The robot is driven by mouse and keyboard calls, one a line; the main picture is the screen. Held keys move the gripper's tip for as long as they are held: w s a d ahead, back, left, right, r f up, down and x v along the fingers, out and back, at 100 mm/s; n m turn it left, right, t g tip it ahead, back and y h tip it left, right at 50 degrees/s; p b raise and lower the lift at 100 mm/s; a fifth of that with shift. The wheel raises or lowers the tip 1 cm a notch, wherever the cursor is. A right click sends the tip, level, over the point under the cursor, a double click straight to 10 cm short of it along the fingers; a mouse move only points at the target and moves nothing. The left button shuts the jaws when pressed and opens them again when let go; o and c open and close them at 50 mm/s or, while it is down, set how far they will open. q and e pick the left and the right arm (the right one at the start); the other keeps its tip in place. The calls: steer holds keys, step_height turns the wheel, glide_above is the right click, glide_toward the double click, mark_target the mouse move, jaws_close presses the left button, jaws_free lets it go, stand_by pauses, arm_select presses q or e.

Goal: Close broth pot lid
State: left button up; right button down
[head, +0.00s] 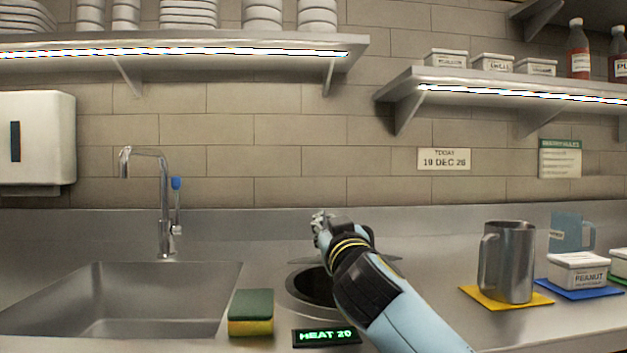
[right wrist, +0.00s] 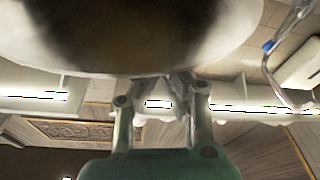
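The broth pot (head: 312,287) is a round well sunk in the steel counter, with its dark opening showing left of my right forearm. A thin grey lid edge (head: 388,258) shows behind my arm, at the back of the well; most of it is hidden. My right gripper (head: 321,222) is above the back of the well. In the right wrist view, the fingers (right wrist: 166,84) come together at the lower edge of a large, round, shiny surface (right wrist: 225,45), which looks like the lid. The fingers look shut; nothing shows between them, and contact is unclear. My left gripper is out of view.
A green and yellow sponge (head: 251,312) and a heat display (head: 326,337) lie in front of the well. A sink (head: 130,300) with a tap (head: 163,200) is at left. A metal jug (head: 507,262) on a yellow mat (head: 480,296) and a peanut tub (head: 577,272) stand at right.

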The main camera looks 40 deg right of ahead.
steer(key=shift+f, duration=0.15)
step_height(320, 180, up, 12)
steer(key=m, duration=0.2)
steer(key=s+f+m+p, duration=0.1)
steer(key=s+f+p, duration=0.1)
steer(key=s+f, duration=0.85)
steer(key=shift+g+h, duration=0.3)
steer(key=shift+h, duration=0.1)
steer(key=x, duration=0.3)
steer(key=f+x, duration=0.1)
steer(key=x, duration=0.3)
steer(key=p+x, duration=0.1)
steer(key=x, duration=0.3)
steer(key=shift+w+f, duration=0.25)
steer(key=shift+w, duration=0.1)
